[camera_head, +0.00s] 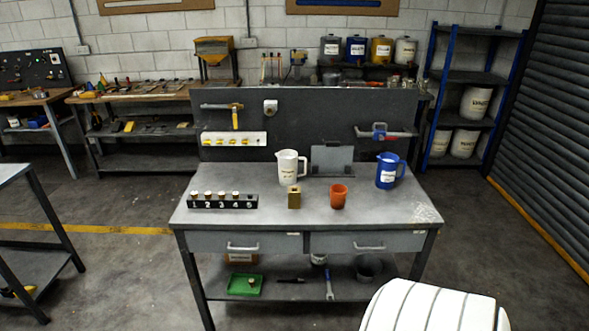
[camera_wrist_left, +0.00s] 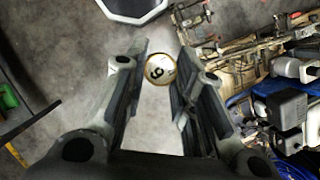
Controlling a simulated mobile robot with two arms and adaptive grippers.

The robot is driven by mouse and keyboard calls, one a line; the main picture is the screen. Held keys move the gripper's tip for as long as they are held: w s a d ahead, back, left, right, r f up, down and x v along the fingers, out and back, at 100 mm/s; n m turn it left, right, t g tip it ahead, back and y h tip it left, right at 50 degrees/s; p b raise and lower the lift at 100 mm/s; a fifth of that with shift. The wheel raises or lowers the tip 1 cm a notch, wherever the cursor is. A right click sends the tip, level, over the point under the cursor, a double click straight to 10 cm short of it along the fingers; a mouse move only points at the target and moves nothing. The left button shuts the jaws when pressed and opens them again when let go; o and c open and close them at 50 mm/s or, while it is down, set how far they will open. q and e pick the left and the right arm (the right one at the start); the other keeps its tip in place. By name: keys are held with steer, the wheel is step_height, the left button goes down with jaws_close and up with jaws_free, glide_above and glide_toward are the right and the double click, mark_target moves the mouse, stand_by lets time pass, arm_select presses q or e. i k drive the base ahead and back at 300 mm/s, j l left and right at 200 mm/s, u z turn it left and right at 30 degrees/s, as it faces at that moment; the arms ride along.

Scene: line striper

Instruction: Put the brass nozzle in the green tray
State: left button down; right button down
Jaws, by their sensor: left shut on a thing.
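In the left wrist view, my left gripper (camera_wrist_left: 160,75) is shut on a round brass-rimmed piece, the brass nozzle (camera_wrist_left: 159,69). Its pale end face carries a dark numeral, a 6 or a 9. The green tray (camera_head: 234,290) lies on the lower shelf of the middle bench, toward the left, in the head view. A small brass-coloured item shows in it. A black rack (camera_head: 222,205) with several small brass-topped pieces stands on the bench top at left. Neither gripper shows in the head view.
A wrench (camera_head: 329,284) and a dark bucket (camera_head: 367,267) share the lower shelf. Drawers (camera_head: 245,244) overhang that shelf.

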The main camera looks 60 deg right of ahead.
mark_target(237, 286)
steer(key=i+l+z, duration=0.1)
steer(key=z, duration=0.35)
steer(key=i+z, duration=0.25)
steer(key=z, duration=0.2)
steer(key=i+z, duration=0.2)
steer(key=z, duration=0.25)
steer(key=i+j+z, duration=0.1)
steer(key=z, duration=0.4)
steer(key=i+j+z, duration=0.2)
steer(key=z, duration=0.25)
steer(key=i, duration=0.05)
